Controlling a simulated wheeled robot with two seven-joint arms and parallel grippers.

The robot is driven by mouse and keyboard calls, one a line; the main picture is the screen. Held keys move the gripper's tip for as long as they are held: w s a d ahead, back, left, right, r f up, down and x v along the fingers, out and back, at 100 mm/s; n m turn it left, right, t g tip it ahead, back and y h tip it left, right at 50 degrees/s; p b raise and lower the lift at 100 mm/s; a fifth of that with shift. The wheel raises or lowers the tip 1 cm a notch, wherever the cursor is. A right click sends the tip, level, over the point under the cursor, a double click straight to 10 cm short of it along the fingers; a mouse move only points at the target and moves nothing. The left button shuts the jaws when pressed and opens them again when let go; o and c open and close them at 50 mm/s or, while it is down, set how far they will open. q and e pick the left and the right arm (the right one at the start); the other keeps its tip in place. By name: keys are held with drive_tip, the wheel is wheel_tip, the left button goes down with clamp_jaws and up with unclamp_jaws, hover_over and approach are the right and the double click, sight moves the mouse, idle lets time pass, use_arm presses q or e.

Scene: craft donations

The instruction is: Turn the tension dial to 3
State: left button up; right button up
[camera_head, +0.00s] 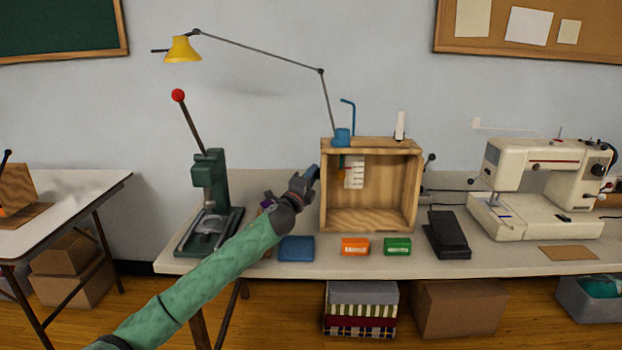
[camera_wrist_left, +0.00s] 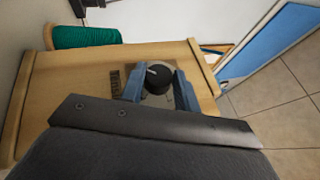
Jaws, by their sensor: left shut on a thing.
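The tension dial (camera_wrist_left: 157,80) is a round black knob with a white pointer line on a grey plate. The line points to the upper left in the left wrist view. No numbers can be read. The dial is on the side panel (camera_wrist_left: 70,85) of the wooden box. In the head view, that side of the box (camera_head: 324,200) is edge-on and the dial is hidden. My left gripper (camera_head: 316,172) is at the box's left side. Its blue fingers, also in the left wrist view (camera_wrist_left: 158,92), are shut on the dial from both sides. My right gripper is out of view.
A green press (camera_head: 209,185) with a red-knobbed lever stands left of my arm. Blue, orange (camera_head: 355,246) and green (camera_head: 397,246) small items lie before the box. A black pedal (camera_head: 447,236) and sewing machine (camera_head: 545,190) are to the right. A lamp arm (camera_head: 260,50) hangs above.

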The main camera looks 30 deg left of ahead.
use_arm(q)
drive_tip(key=shift+f, duration=0.15)
drive_tip(key=o, duration=1)
drive_tip(key=shift+c, duration=0.2)
drive_tip(key=shift+s, duration=0.1)
drive_tip(key=v, duration=0.7)
drive_tip(key=shift+s, duration=0.25)
